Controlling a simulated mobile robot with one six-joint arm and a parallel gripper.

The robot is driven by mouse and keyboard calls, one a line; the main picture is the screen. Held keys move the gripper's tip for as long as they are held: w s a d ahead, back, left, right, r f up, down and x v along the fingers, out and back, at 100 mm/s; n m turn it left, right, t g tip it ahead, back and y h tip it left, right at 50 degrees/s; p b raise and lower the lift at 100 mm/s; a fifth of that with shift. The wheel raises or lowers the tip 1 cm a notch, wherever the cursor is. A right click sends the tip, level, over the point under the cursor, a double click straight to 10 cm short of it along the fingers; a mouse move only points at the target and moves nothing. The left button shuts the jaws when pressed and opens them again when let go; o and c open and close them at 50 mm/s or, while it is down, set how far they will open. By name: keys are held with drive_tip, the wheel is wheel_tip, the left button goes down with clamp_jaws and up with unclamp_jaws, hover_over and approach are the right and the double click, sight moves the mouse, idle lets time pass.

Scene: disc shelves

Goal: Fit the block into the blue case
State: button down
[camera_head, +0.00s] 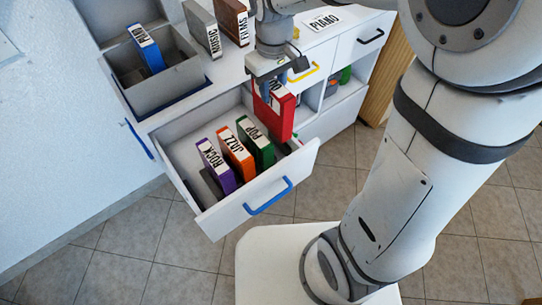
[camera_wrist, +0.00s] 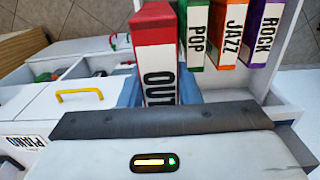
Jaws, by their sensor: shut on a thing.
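My gripper (camera_head: 268,88) is shut on a red block (camera_head: 280,115) whose white label starts with "OUT". In the wrist view the block (camera_wrist: 153,30) stands between the blue fingertips (camera_wrist: 158,95), its label partly hidden by the gripper. The block is upright at the right end of the open drawer (camera_head: 245,212), beside the green POP block (camera_head: 258,146). Whether its bottom touches the drawer floor is hidden.
The drawer also holds an orange JAZZ block (camera_head: 235,155) and a purple ROCK block (camera_head: 217,168). A grey MUSIC block (camera_head: 203,30) and a brown FUNK block (camera_head: 233,20) stand on the counter. A yellow handle (camera_head: 303,74) and open shelves (camera_head: 330,92) lie right of my gripper.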

sight(273, 121)
wheel_tip(273, 121, down, 12)
drive_tip(key=shift+s+r+b, duration=0.1)
drive_tip(key=shift+b, duration=0.9)
drive_tip(key=shift+f, duration=0.25)
drive_tip(key=c, duration=1.1)
unclamp_jaws()
drive_tip(key=shift+r, duration=0.1)
drive_tip(key=shift+o, duration=0.2)
